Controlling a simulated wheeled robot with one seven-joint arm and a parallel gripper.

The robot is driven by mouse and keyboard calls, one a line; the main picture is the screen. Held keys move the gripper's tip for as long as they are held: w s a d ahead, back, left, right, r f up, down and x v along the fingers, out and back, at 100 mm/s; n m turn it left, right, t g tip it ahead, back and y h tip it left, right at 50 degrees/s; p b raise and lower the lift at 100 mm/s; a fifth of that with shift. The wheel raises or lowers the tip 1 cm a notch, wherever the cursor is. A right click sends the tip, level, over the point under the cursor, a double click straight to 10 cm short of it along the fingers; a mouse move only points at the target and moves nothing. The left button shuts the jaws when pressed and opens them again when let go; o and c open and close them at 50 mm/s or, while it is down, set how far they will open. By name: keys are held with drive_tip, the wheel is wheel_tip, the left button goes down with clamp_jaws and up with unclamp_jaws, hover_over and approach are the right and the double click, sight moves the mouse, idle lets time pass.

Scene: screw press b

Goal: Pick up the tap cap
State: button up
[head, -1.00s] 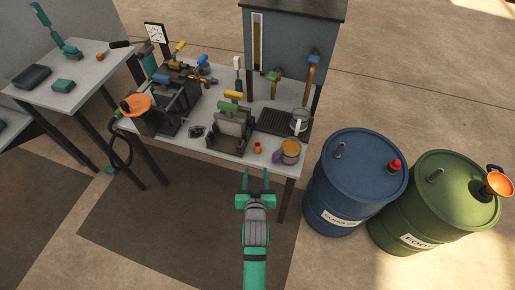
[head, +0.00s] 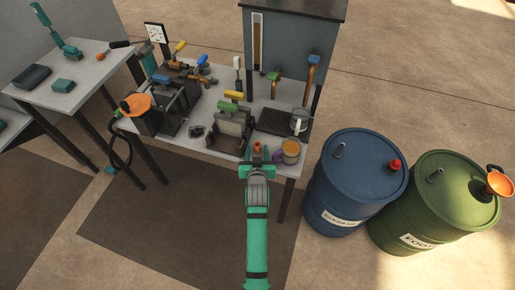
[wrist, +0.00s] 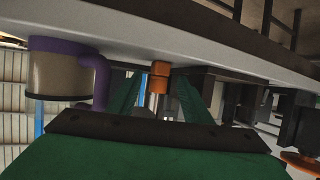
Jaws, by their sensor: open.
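The tap cap, a small orange piece (head: 257,147), stands on the front edge area of the workbench. It also shows in the wrist view (wrist: 160,77). My gripper (head: 257,155) is open and has its green fingers pointing at the cap from the front. In the wrist view, the fingers (wrist: 158,95) lie one on each side of the cap, with the cap's upper and lower parts visible between them. I cannot tell whether either finger touches it.
A purple-handled mug (head: 290,152) stands close right of the cap; it shows at left in the wrist view (wrist: 62,72). A dark press-like fixture (head: 229,132) stands close left. A black drain grid (head: 274,122) lies behind. A blue drum (head: 352,180) stands right of the bench.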

drive_tip(key=shift+x, duration=1.4)
drive_tip(key=shift+c, duration=0.7)
clamp_jaws()
